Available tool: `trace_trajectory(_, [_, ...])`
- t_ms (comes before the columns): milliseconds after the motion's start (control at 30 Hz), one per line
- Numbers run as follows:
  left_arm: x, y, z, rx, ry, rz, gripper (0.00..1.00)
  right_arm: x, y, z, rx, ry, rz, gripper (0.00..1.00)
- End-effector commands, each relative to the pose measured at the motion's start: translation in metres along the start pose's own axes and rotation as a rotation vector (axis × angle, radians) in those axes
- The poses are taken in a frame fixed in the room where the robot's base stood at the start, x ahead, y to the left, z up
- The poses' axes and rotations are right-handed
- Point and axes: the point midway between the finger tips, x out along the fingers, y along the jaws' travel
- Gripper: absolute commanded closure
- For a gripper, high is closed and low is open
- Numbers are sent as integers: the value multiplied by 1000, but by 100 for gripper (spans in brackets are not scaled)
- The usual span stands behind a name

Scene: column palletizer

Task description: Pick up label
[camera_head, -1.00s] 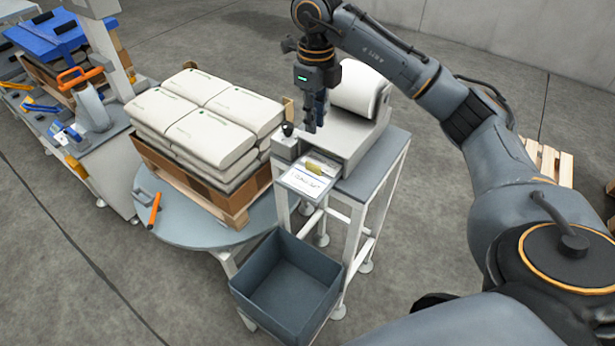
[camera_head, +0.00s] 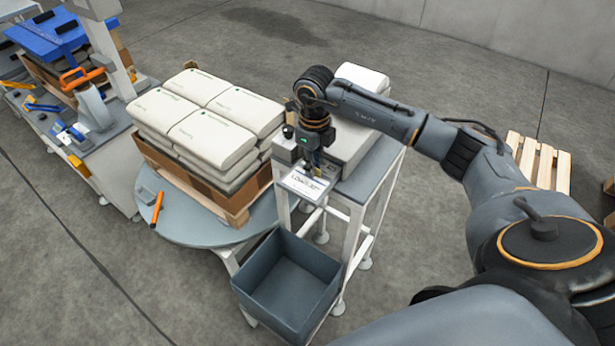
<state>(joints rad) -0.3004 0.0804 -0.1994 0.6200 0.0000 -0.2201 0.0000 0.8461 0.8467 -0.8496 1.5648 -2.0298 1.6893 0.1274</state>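The label (camera_head: 304,184) is a white printed sheet on the small tray at the front of the label printer (camera_head: 350,143), which stands on a grey-topped stand. My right gripper (camera_head: 314,171) points down right over the back part of the label. Its fingertips are small and dark here, and I cannot tell whether they are apart, closed or touching the label. The yellow piece seen earlier on the label is hidden behind the gripper. My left gripper is not in view.
An open grey bin (camera_head: 287,285) stands below the printer stand. Left of it, stacked white sacks (camera_head: 208,118) sit on a pallet on a round turntable (camera_head: 185,225). An orange-handled tool (camera_head: 157,207) lies on the turntable's edge. Empty wooden pallets (camera_head: 540,160) are at the right.

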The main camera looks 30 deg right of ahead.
Motion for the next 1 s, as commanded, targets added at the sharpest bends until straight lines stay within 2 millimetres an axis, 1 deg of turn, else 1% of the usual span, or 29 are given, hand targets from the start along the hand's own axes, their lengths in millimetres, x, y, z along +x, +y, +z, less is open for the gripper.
trace_trajectory(167, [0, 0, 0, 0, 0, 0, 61, 1, 0, 0, -1, 0, 0, 85])
trace_trajectory(233, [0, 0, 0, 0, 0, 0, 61, 1, 0, 0, -1, 0, 0, 97])
trace_trajectory(267, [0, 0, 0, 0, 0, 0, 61, 1, 0, 0, -1, 0, 0, 100])
trace_trajectory(733, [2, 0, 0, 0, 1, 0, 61, -3, 0, 0, 0, -1, -1, 100])
trace_trajectory(867, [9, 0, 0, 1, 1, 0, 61, -12, 0, 1, -1, -3, -2, 100])
trace_trajectory(967, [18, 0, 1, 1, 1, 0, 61, -28, -1, 2, -2, -6, -3, 100])
trace_trajectory(1000, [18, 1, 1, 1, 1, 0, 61, -36, 4, 7, -4, -7, 0, 100])
